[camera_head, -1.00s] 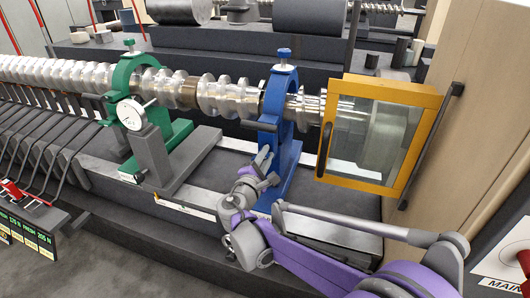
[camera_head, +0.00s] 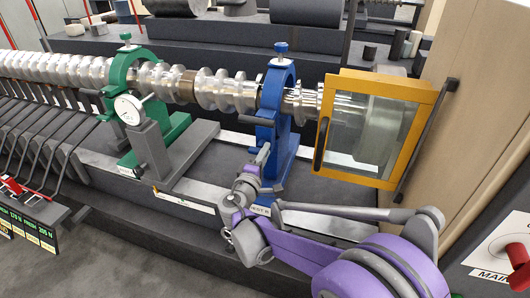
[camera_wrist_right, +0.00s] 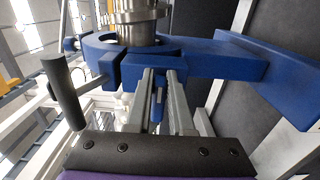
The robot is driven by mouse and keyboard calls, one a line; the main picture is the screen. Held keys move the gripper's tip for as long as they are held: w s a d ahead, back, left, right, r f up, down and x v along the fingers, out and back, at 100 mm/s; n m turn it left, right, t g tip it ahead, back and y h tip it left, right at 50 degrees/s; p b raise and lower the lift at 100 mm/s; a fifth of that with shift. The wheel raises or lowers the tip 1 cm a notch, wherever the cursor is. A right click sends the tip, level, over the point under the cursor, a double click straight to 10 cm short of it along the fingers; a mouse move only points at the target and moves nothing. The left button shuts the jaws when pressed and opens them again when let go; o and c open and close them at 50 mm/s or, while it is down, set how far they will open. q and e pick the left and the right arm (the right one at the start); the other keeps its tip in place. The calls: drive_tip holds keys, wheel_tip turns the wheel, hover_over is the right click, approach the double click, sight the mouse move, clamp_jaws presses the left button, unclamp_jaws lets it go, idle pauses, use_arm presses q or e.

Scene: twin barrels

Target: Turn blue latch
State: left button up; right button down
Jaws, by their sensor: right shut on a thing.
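The blue ring stand (camera_head: 284,138) stands upright around the metal shaft, with a blue knob (camera_head: 281,47) on top and a dark handle (camera_head: 259,122) on its left side. My right gripper (camera_head: 263,155) is low at the front of this stand. In the right wrist view my right gripper (camera_wrist_right: 165,78) has its two grey fingers close together below the blue ring (camera_wrist_right: 180,58). A small blue piece, seemingly the latch (camera_wrist_right: 157,108), shows between the fingers, and they are shut on it. The dark handle (camera_wrist_right: 65,92) is to its left. My left gripper is not in view.
A green ring stand (camera_head: 124,72) with a dial gauge (camera_head: 129,109) is to the left. A yellow-framed window guard (camera_head: 376,87) is close on the right, beside a beige panel (camera_head: 480,110). The dark bed (camera_head: 330,190) between is mostly clear.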

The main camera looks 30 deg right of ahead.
idle(0.3)
drive_tip(key=c, duration=0.8)
unclamp_jaws()
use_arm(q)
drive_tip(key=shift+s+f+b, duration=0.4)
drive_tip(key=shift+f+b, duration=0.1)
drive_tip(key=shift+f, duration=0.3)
use_arm(e)
drive_tip(key=v, duration=1.1)
drive_tip(key=s+d+f+m+g+y, duration=0.1)
drive_tip(key=s+f+m+g+y, duration=0.5)
drive_tip(key=s+f, duration=0.5)
drive_tip(key=s+a+f+m+y, duration=0.2)
drive_tip(key=s+a+f+y, duration=0.3)
drive_tip(key=s+a+y, duration=0.2)
drive_tip(key=shift+s+a+y, duration=0.4)
drive_tip(key=shift+s+a, duration=0.25)
drive_tip(key=shift+a, duration=0.3)
